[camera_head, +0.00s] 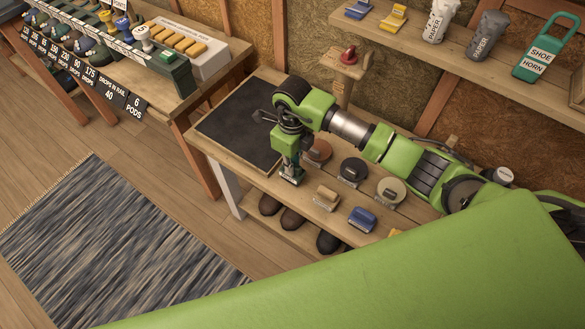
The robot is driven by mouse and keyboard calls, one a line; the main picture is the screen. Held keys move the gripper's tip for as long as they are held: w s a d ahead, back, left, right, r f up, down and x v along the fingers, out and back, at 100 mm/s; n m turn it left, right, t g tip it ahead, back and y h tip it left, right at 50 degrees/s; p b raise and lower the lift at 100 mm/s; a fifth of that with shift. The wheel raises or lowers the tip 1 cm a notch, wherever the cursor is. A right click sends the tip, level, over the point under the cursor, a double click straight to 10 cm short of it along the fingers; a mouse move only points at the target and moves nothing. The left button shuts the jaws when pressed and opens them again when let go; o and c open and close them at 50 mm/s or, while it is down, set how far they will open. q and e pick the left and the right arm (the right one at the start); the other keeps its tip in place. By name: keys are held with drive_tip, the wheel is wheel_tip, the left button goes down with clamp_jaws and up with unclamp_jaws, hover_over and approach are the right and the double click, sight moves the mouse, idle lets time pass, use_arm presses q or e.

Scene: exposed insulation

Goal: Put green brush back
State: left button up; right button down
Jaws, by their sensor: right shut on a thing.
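My right arm comes in from the right, and its right gripper (289,168) points down over the table. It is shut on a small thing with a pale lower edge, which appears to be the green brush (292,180). The wrist and fingers hide most of the brush. It is at the left end of a row with a tan brush (326,198) and a blue brush (362,219). I cannot tell whether it touches the tabletop. My left gripper is not in view.
A dark mat (240,125) lies at the table's left end. Round tins (353,170) stand behind the brushes. Dark shoes (292,219) are on the shelf below. A wooden stand with a red knob (348,55) rises behind my arm. A wall shelf (470,75) holds more items.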

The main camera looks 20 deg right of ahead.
wheel_tip(320, 180, down, 2)
drive_tip(key=shift+f+p, duration=0.15)
drive_tip(key=shift+p, duration=0.35)
drive_tip(key=shift+f, duration=0.25)
drive_tip(key=shift+f, duration=0.25)
drive_tip(key=c, duration=2)
unclamp_jaws()
drive_tip(key=shift+c, duration=0.2)
drive_tip(key=shift+r, duration=0.1)
